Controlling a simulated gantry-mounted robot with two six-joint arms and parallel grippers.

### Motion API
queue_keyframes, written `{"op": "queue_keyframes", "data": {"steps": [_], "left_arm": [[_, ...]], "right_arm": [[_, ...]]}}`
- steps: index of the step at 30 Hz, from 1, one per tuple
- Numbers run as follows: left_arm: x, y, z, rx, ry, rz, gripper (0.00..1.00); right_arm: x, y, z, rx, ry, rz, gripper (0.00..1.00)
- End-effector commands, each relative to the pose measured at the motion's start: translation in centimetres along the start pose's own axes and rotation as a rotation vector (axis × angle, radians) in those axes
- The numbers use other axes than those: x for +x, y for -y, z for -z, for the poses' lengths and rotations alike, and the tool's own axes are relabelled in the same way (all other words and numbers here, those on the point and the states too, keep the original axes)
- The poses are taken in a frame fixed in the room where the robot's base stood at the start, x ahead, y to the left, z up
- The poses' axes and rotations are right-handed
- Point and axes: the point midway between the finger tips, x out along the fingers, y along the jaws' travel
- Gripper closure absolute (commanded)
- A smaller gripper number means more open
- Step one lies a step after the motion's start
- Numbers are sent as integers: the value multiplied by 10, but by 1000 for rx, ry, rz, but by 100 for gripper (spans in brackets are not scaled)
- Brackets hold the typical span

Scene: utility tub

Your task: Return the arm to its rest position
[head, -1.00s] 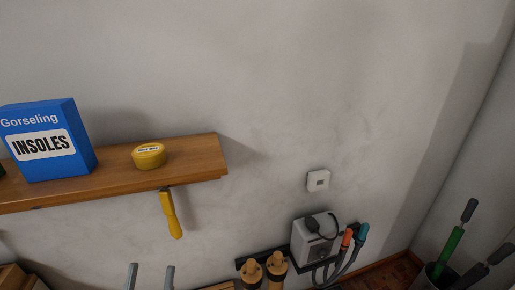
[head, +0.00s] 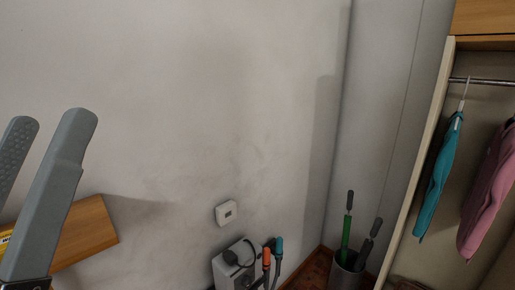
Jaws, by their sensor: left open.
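My left gripper (head: 48,140) shows large at the left edge of the head view. Its two grey fingers point up and stand apart, with nothing between them. It is in front of the end of a wooden shelf (head: 88,236) and hides part of it. A small piece of a yellow tin (head: 5,238) shows beside the finger at the left edge. My right gripper is not in view.
A white wall switch (head: 226,213) is above a grey box (head: 236,264) with orange and teal hose ends. A bin (head: 346,272) with umbrellas stands in the corner. An open wardrobe (head: 433,150) with teal (head: 437,180) and pink (head: 487,195) garments is at right.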

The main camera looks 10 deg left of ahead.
Motion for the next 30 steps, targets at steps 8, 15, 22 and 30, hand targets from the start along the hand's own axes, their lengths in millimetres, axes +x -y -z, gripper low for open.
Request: {"op": "queue_keyframes", "data": {"steps": [8, 15, 22, 30], "left_arm": [[84, -11, 62, 181, 37, 3, 14], [171, -24, 136, 179, 37, 2, 14], [252, -36, 204, 179, 37, 2, 14], [291, -42, 237, 178, 37, 2, 14]], "right_arm": [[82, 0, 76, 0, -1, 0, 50], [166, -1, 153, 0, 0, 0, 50], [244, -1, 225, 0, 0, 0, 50], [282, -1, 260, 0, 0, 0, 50]]}}
